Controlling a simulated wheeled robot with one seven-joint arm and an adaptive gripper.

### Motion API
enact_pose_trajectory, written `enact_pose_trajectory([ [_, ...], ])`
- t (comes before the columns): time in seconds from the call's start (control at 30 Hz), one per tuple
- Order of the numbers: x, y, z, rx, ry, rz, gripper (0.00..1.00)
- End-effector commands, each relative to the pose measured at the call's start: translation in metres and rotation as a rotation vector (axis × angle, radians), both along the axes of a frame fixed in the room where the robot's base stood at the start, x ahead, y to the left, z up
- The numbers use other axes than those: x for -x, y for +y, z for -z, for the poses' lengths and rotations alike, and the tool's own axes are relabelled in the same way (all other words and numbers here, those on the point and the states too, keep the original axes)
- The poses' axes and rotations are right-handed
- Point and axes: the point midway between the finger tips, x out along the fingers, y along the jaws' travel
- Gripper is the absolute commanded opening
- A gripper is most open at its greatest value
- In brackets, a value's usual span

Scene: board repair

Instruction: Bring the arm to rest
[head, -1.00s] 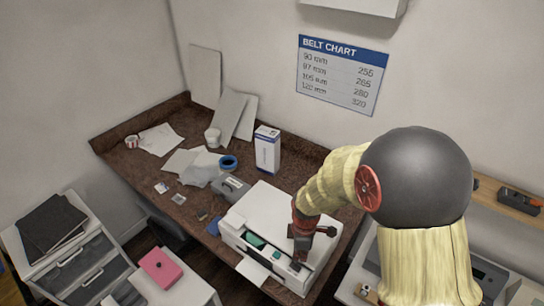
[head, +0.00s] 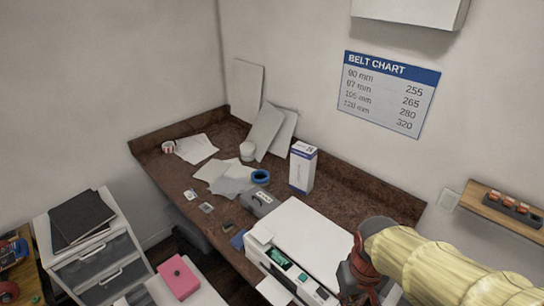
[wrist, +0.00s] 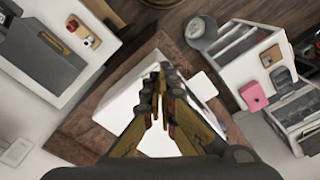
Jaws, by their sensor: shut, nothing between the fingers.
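My gripper (wrist: 163,95) is shut and empty in the wrist view, its fingertips together above the bench area. In the head view my arm enters from the lower right, with the sleeve covering most of it; the fingertips are not clear there. The white machine (head: 305,240) stands on the brown bench (head: 345,200), with a green board (head: 280,257) showing in its open front. It lies beneath my gripper in the wrist view, where the fingers hide part of it.
A white and blue box (head: 303,168), blue tape (head: 260,176) and a grey device (head: 258,203) stand on the bench. A drawer unit (head: 95,245) and a pink box (head: 178,278) are at lower left. A shelf (head: 510,205) is on the right wall.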

Motion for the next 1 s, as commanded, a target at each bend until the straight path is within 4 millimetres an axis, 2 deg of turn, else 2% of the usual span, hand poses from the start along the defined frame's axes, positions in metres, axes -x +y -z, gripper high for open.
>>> enact_pose_trajectory([
  [0.03,0.007,-0.001,0.006,-0.004,-0.047,0.038,0.00],
  [0.2,0.028,-0.005,-0.002,-0.020,-0.199,0.106,0.00],
  [0.43,0.040,-0.009,-0.010,-0.031,-0.387,0.114,0.00],
  [1.0,0.041,-0.010,-0.008,-0.032,-0.421,0.117,0.00],
])
